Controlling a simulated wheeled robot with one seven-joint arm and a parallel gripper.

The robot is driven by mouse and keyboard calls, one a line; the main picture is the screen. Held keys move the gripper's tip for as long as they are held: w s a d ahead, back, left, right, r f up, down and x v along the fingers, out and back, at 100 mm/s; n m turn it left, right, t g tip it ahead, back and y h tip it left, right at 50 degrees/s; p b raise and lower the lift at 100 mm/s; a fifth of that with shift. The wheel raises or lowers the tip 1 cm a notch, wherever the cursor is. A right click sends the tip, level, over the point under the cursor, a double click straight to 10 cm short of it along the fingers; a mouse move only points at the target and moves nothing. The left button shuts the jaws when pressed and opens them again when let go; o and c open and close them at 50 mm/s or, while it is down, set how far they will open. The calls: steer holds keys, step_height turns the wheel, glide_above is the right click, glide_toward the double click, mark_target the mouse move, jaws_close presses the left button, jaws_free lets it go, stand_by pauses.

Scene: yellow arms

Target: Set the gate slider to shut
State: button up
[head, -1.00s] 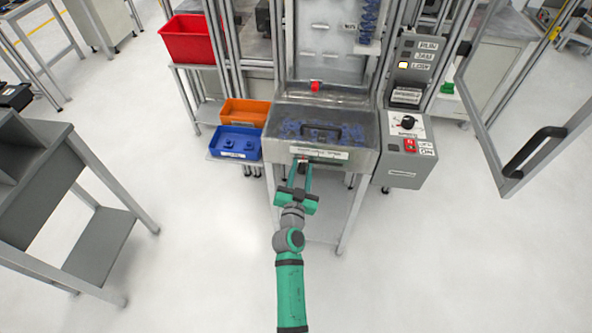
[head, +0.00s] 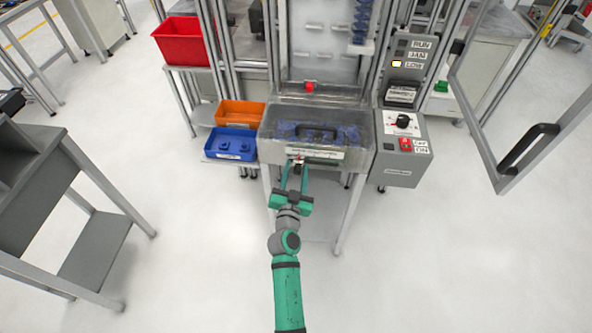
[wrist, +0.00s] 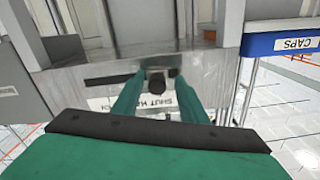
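The gate slider's dark round knob (wrist: 157,82) shows on the front of the metal hopper (head: 364,142), near one end of a dark slot (wrist: 110,80). In the head view the slot runs to the right of my gripper. My gripper (head: 297,168) reaches the hopper front below its label. In the wrist view its two green fingers (wrist: 160,92) stand on either side of the knob, with a gap visible on the right side. A label beginning with SHUT (wrist: 184,104) appears upside down and is partly hidden by the fingers.
A blue bin (head: 230,155) and an orange bin (head: 240,108) stand left of the hopper. A grey control box (head: 402,172) with a dial and red switch is to its right. An open door with a black handle (head: 528,147) stands farther right. The floor in front is clear.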

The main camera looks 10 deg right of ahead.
steer(key=v, duration=1)
steer(key=shift+s, duration=0.2)
steer(key=s+a+f+n+g+y, duration=0.1)
steer(key=s+a+f+n+y, duration=0.15)
steer(key=s, duration=0.75)
steer(key=s+a+f+n+y, duration=0.1)
steer(key=s+a+f, duration=0.15)
steer(key=s, duration=0.75)
steer(key=s+r+n, duration=0.1)
steer(key=s+r, duration=0.3)
steer(key=s, duration=0.5)
steer(key=s+r+n+g, duration=0.1)
steer(key=s+r, duration=0.3)
steer(key=s, duration=0.5)
steer(key=shift+d+y, duration=0.4)
steer(key=shift+y, duration=0.05)
steer(key=shift+r, duration=0.15)
steer(key=shift+c, duration=0.3)
